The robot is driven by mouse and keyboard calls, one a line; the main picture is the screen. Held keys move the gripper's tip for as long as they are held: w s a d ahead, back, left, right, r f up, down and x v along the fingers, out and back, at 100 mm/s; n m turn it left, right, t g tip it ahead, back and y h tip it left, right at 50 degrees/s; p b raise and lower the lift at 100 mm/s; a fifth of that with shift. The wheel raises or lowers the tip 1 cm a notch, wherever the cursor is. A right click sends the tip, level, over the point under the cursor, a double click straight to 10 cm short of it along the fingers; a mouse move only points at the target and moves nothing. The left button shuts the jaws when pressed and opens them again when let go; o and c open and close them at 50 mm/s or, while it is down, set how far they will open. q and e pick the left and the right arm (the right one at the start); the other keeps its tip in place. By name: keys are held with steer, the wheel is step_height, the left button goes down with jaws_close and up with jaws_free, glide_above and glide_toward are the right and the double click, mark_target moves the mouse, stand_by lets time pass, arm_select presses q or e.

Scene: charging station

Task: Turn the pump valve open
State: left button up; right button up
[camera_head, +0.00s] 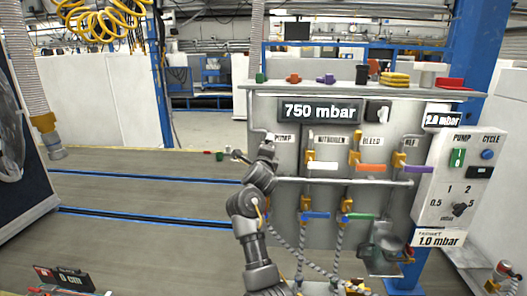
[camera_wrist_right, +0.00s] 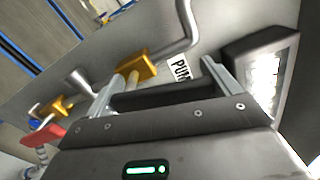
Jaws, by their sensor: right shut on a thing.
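The pump valve sits at the upper left of the grey panel, by the PUMP label (camera_head: 284,138). In the head view my right arm covers most of it. In the right wrist view its yellow body (camera_wrist_right: 138,68) shows just beyond the fingers, with a grey pipe bending away from it. My right gripper (camera_head: 241,156) is at this valve. In the wrist view a dark bar-like handle (camera_wrist_right: 165,95) lies between the fingers, and the gripper is shut on it. The exact finger contact is hard to see. My left gripper is not in view.
The panel has other valves with white (camera_head: 322,167), orange (camera_head: 358,150), purple (camera_head: 416,170), blue (camera_head: 314,215) and green (camera_head: 360,217) handles. A horizontal grey pipe (camera_head: 345,181) crosses it. The display (camera_head: 319,111) reads 750 mbar. Floor (camera_head: 130,190) to the left is clear.

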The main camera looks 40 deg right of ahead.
steer(key=shift+w+a+n+p, duration=0.2)
steer(key=shift+n+p, duration=0.05)
steer(key=shift+n, duration=0.45)
steer(key=shift+w+a+n+p, duration=0.15)
steer(key=shift+n+p, duration=0.1)
steer(key=shift+n, duration=0.45)
steer(key=o, duration=1.1)
steer(key=shift+o, duration=0.2)
steer(key=b+v, duration=0.2)
steer(key=v, duration=0.8)
steer(key=shift+s+a+b, duration=0.3)
steer(key=shift+b, duration=0.05)
